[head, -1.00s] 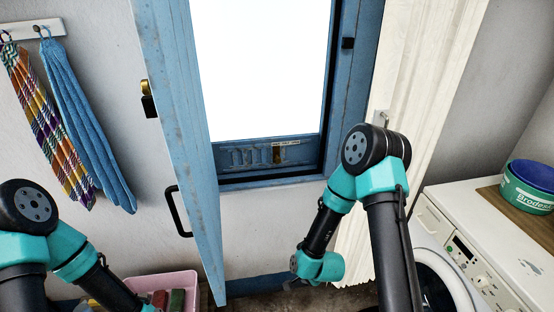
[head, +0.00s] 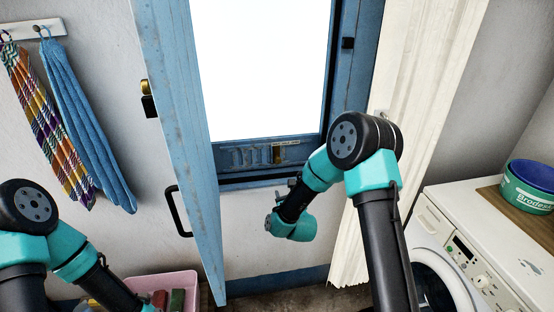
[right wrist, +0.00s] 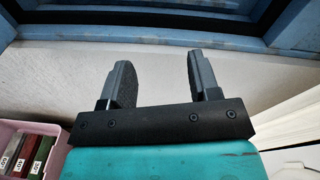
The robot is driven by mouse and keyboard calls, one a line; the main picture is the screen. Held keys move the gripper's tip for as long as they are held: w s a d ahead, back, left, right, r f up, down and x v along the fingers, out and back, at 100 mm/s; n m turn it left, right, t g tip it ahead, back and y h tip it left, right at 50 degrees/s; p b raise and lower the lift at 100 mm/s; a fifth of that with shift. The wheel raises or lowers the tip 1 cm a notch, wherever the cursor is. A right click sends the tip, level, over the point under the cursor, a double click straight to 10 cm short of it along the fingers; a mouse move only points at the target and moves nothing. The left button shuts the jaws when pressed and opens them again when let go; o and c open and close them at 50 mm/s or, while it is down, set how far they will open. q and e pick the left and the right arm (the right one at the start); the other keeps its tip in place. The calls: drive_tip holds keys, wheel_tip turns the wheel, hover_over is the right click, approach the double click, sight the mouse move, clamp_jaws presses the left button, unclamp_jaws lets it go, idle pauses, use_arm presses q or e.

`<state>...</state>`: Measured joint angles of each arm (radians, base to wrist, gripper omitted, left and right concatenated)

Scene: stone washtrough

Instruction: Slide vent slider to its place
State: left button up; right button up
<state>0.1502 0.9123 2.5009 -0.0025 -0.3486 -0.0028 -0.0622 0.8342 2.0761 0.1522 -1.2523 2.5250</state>
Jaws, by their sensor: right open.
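The vent (head: 243,157) is a blue slotted plate in the lower rail of the window frame. A small brass-coloured slider (head: 278,153) sits at the right part of its slots. My right gripper (head: 293,182) is below the slider and mostly hidden by its own arm in the head view. In the right wrist view, my right gripper (right wrist: 158,75) is open and empty, with its fingers pointing toward the white wall under the blue sill. The slider is not visible in that view. My left arm is at the lower left of the head view, and its gripper is out of frame.
An open blue shutter (head: 183,130) with a black handle stands left of the window. A white curtain (head: 412,80) hangs at right, beside a washing machine (head: 455,240) bearing a blue-and-green tub (head: 530,184). A pink crate (head: 178,283) stands low at left.

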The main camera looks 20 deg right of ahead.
sight(278, 161)
drive_tip(key=r+m, duration=0.1)
drive_tip(key=w+r+m+t, duration=0.1)
drive_tip(key=r+m, duration=0.1)
drive_tip(key=shift+w+h, duration=0.2)
drive_tip(key=shift+h, duration=0.2)
drive_tip(key=shift+w, duration=0.1)
drive_tip(key=w, duration=0.5)
drive_tip(key=w+d, duration=0.1)
drive_tip(key=w, duration=1.1)
drive_tip(key=shift+w+d, duration=0.1)
drive_tip(key=shift+d, duration=0.15)
drive_tip(key=shift+c, duration=0.5)
clamp_jaws()
